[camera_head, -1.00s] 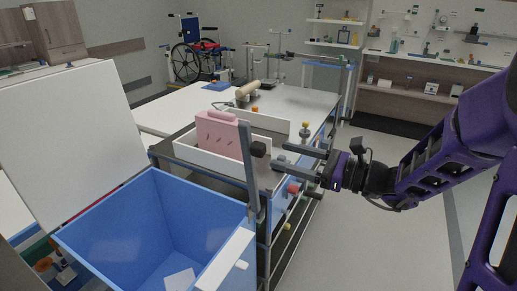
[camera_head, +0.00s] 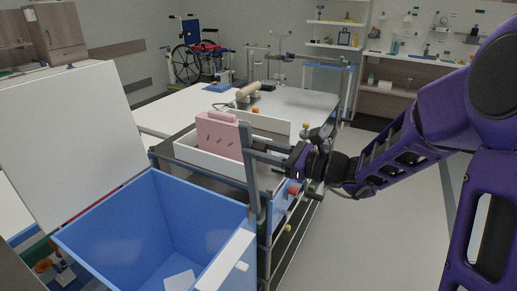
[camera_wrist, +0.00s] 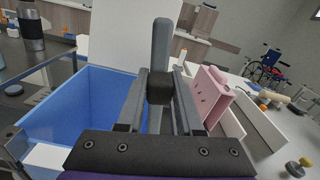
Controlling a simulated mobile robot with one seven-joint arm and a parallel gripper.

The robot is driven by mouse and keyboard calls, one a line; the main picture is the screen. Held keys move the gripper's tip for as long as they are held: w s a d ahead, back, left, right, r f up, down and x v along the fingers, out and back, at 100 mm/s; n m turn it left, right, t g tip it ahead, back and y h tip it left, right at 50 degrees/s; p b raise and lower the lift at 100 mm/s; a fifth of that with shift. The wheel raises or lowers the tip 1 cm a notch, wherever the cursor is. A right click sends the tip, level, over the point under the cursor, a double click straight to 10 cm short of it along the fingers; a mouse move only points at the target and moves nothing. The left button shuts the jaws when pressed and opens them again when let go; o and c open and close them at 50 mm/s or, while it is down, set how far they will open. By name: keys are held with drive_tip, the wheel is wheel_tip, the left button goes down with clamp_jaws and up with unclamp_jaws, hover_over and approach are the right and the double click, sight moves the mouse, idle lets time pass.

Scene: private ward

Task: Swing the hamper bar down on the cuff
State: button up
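The blue hamper (camera_head: 110,222) stands open at the lower left, its white lid (camera_head: 65,130) raised. A grey bar (camera_head: 252,205) stands upright at the hamper's right edge, and it shows in the wrist view (camera_wrist: 161,45). A black knob (camera_wrist: 160,89) on the bar sits between the fingers of my gripper (camera_head: 248,152). The fingers flank the knob closely; whether they press on it is unclear. A pink, handled item (camera_head: 219,136), possibly the cuff, stands upright in a white tray (camera_head: 186,152) just behind the bar. It also shows in the wrist view (camera_wrist: 209,93).
The tray sits on a cart beside the hamper. A white-topped table (camera_head: 300,98) with a beige roll (camera_head: 247,89) lies behind. A wheelchair (camera_head: 195,52) stands at the back. Floor at the right is clear.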

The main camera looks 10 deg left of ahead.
clamp_jaws()
idle(1.0)
